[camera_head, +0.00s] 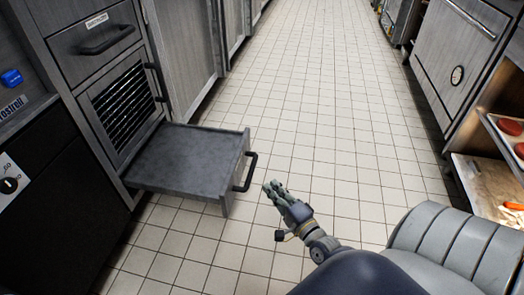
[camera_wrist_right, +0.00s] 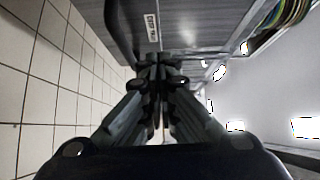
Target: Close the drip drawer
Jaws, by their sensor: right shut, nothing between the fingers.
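The drip drawer (camera_head: 185,158) is a grey, shallow drawer low in the left-hand cabinet. It is pulled well out over the floor and looks empty. Its dark bar handle (camera_head: 247,172) is on the front face, toward the right. My right gripper (camera_head: 270,187) is shut and empty, just right of the handle and apart from it in the head view. In the right wrist view the shut fingers (camera_wrist_right: 158,75) point at the grey drawer front (camera_wrist_right: 195,25), which carries a small label (camera_wrist_right: 152,30). I cannot tell there whether they touch it. My left gripper is not in view.
A closed upper drawer (camera_head: 97,35) and a black grille (camera_head: 124,105) sit above the drip drawer. The tiled floor (camera_head: 310,85) is open down the aisle. At the right are an oven-like unit (camera_head: 455,50) and a lit shelf with trays (camera_head: 490,125).

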